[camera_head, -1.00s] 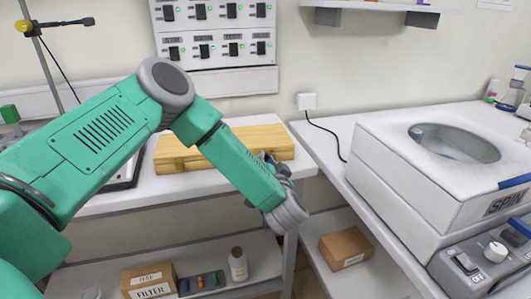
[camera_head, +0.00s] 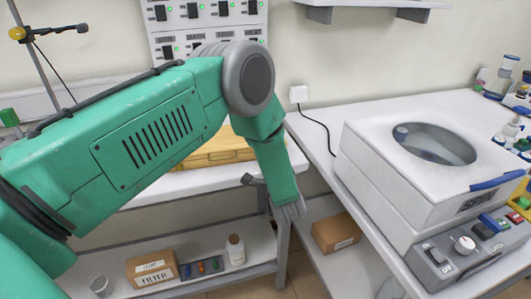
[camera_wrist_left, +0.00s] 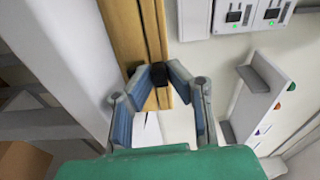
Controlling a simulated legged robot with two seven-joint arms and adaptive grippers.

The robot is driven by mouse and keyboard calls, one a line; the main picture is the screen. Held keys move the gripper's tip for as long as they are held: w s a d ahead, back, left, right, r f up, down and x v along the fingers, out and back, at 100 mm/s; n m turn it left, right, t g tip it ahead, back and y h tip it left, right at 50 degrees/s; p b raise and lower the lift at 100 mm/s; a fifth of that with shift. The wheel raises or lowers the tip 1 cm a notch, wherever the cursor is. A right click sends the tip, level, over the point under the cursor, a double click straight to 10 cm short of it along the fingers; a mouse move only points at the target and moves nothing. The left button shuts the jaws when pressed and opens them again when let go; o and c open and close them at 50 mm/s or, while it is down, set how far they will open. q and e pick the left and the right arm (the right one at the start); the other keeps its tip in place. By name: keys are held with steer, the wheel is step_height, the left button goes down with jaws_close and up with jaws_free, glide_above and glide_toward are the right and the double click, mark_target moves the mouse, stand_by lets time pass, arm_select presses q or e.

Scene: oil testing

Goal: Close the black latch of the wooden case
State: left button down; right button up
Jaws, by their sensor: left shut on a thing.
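The light wooden case (camera_head: 215,152) lies on the white table, mostly covered by my left arm in the head view. In the left wrist view the wooden case (camera_wrist_left: 126,30) runs down from the top edge, with the seam between its two halves along its side. The black latch (camera_wrist_left: 161,73) sits on that side at the seam. My left gripper (camera_wrist_left: 162,80) has its two fingers around the black latch, shut on it. My right gripper is in neither view.
A white spinner machine (camera_head: 400,180) stands on the right bench, with a control box (camera_head: 465,250) before it. Below the table are a cardboard filter box (camera_head: 152,270), a white bottle (camera_head: 235,250) and another cardboard box (camera_head: 335,232). A switch panel (camera_head: 205,15) hangs behind.

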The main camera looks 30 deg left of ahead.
arm_select(q)
steer(key=shift+d+f+m, duration=0.15)
steer(key=shift+d+m, duration=0.05)
steer(key=shift+m, duration=0.3)
steer(key=c, duration=1.6)
jaws_free()
steer(key=shift+o, duration=0.2)
steer(key=shift+d, duration=0.1)
steer(key=v, duration=1.1)
steer(key=shift+s+d, duration=0.25)
steer(key=shift+d, duration=0.05)
